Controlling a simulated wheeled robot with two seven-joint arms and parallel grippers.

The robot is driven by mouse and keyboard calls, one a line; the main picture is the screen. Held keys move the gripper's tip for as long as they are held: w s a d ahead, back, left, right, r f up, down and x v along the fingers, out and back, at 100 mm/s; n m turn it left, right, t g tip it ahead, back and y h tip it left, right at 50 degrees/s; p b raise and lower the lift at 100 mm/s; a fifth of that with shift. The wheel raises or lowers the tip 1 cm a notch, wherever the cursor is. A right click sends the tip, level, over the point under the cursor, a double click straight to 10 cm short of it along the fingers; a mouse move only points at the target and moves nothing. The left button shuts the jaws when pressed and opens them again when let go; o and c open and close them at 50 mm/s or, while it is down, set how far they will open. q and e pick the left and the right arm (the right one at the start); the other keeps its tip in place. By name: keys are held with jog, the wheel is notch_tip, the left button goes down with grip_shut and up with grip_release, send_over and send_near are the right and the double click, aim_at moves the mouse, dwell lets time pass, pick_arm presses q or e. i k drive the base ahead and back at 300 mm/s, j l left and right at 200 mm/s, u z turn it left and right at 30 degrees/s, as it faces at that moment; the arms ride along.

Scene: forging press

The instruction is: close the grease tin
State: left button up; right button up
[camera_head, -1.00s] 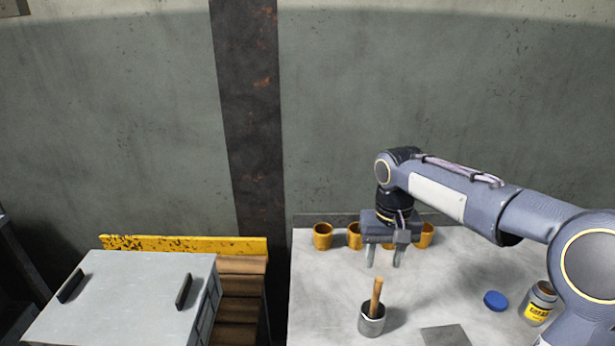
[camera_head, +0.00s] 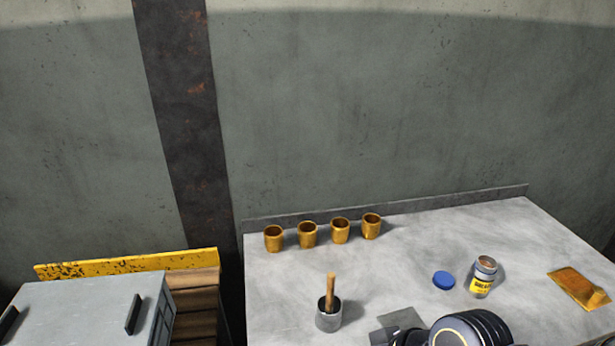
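The grease tin (camera_head: 482,281) stands upright and open on the grey table, with a yellow label on its front. Its blue lid (camera_head: 443,281) lies flat on the table just left of the tin, apart from it. Part of my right arm shows at the bottom edge, in front of the tin and lid. My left gripper is not in view.
Several brass cups (camera_head: 307,235) stand in a row along the back of the table (camera_head: 400,260). A metal pot (camera_head: 328,315) holds a wooden-handled tool. A brass-coloured block (camera_head: 578,290) lies at the right. A grey cabinet (camera_head: 85,310) stands at the left.

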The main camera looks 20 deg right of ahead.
aim_at(482, 275)
jog(key=k+l+z, duration=0.15)
jog(key=z, duration=1.8)
jog(key=k+l, duration=0.05)
